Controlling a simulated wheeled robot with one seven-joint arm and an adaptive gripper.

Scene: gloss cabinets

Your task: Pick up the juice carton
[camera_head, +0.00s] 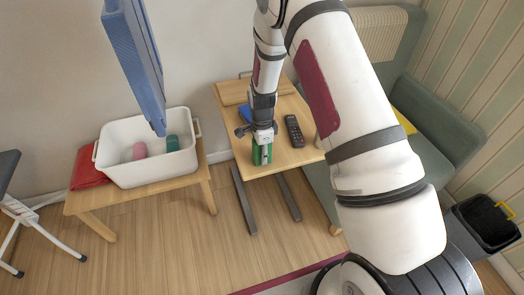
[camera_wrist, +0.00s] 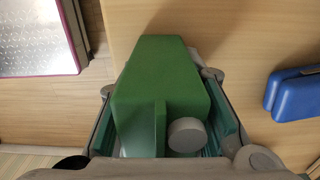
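The juice carton is green with a pale round cap and stands on the small wooden table (camera_head: 285,162) near its front edge. In the wrist view the carton (camera_wrist: 160,85) fills the middle, seen from above. My gripper (camera_wrist: 168,125) points down over it, with one finger on its left and one on its right. The fingers are spread wide, and a narrow gap shows on the right side. The carton's lower part is hidden. In the head view, the green carton (camera_head: 262,154) shows just below my gripper (camera_head: 262,140).
A black remote (camera_head: 294,130) lies right of the carton, and a blue object (camera_wrist: 293,93) lies close behind it. A white tub (camera_head: 148,165) with pink and teal items stands on a bench at left. A green sofa (camera_head: 435,135) is at right.

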